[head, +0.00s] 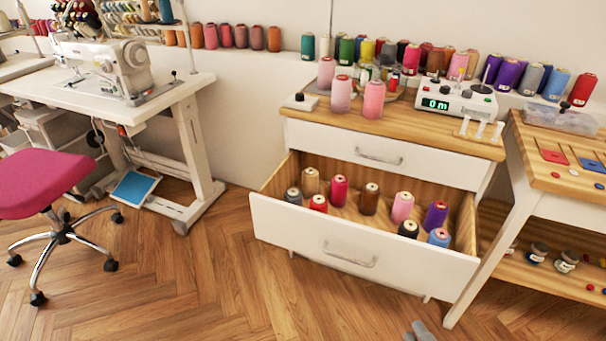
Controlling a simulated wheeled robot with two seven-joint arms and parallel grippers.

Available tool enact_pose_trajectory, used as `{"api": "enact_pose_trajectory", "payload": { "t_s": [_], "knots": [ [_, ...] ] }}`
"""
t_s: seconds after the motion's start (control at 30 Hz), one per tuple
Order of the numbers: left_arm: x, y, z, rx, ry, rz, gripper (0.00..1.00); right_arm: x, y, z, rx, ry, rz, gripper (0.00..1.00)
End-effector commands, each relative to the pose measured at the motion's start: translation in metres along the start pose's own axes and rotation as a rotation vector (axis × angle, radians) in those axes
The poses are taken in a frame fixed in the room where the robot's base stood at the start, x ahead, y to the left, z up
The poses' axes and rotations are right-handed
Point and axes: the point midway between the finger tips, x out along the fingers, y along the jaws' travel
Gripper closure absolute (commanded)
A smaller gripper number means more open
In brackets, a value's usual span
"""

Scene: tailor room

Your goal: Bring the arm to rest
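My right gripper (418,331) shows only as grey tips at the bottom edge, in front of the open drawer and above the wood floor. Its tips look close together, and the rest is cut off by the frame. I cannot tell whether it is open or shut. Nothing shows held in it. My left gripper is not in view.
The open lower drawer (300,229) juts out from the cabinet and holds several thread spools. A side table (555,180) stands at right. A pink chair (45,184) and sewing table (175,92) are at left. The floor (200,290) in front is clear.

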Motion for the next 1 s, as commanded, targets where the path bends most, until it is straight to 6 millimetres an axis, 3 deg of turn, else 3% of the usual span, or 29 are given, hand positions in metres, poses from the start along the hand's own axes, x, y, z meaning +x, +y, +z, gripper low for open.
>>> {"api": "enact_pose_trajectory", "payload": {
  "t_s": [0.1, 0.27, 0.53, 0.7, 1.0],
  "knots": [
    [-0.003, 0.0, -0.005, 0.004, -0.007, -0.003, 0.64, 0.006, 0.015, -0.006, 0.195, -0.062, 0.001, 0.82],
    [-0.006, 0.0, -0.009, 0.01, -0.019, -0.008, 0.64, 0.012, 0.021, -0.019, 0.52, -0.154, -0.04, 0.82],
    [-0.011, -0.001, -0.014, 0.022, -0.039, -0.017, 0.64, 0.007, 0.003, -0.074, 1.109, -0.302, -0.268, 0.82],
    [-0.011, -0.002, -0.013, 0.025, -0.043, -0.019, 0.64, 0.002, -0.006, -0.091, 1.234, -0.339, -0.348, 0.82],
    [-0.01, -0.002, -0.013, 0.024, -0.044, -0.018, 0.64, 0.002, -0.007, -0.09, 1.234, -0.34, -0.348, 0.82]
  ]
}}
